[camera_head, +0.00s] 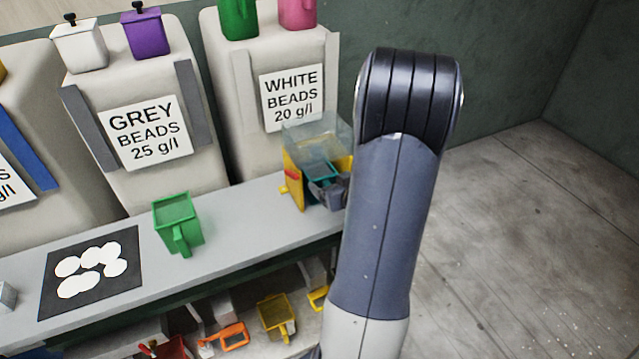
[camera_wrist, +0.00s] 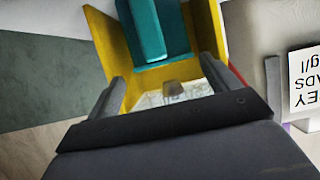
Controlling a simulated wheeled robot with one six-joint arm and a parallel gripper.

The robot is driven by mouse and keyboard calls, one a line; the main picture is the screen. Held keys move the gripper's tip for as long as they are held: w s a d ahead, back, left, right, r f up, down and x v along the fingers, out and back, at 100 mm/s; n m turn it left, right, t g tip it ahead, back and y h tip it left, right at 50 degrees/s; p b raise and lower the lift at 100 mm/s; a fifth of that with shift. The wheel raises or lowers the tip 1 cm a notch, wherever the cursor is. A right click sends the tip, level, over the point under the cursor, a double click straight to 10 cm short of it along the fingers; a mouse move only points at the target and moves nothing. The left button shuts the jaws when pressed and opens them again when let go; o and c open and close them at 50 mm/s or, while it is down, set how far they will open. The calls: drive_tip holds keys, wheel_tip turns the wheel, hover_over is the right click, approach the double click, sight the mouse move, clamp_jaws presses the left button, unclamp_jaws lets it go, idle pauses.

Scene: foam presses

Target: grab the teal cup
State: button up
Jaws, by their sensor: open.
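The teal cup (camera_head: 318,170) sits inside a yellow machine (camera_head: 296,181) with a clear top, at the right end of the grey counter. In the wrist view the teal cup (camera_wrist: 172,35) is at the top, between the yellow walls (camera_wrist: 100,35), with a bar-like part, apparently its handle, facing me. My gripper (camera_wrist: 163,82) is open, its two dark fingers spread with the cup just beyond their tips. In the head view my gripper (camera_head: 328,190) is at the machine's front, partly hiding the cup. I cannot tell whether it touches anything.
A green cup (camera_head: 177,222) stands on the counter (camera_head: 235,235), left of the machine. A black mat (camera_head: 60,292) with white discs lies further left. Bead bins (camera_head: 150,165) stand behind. A yellow cup (camera_head: 275,315) and orange items are on the shelf below. Open floor (camera_head: 520,230) lies right.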

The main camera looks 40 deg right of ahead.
sight(322, 186)
drive_tip(key=shift+p+x, duration=0.65)
drive_tip(key=shift+x, duration=2.55)
drive_tip(key=shift+a+r, duration=0.15)
drive_tip(key=c, duration=0.7)
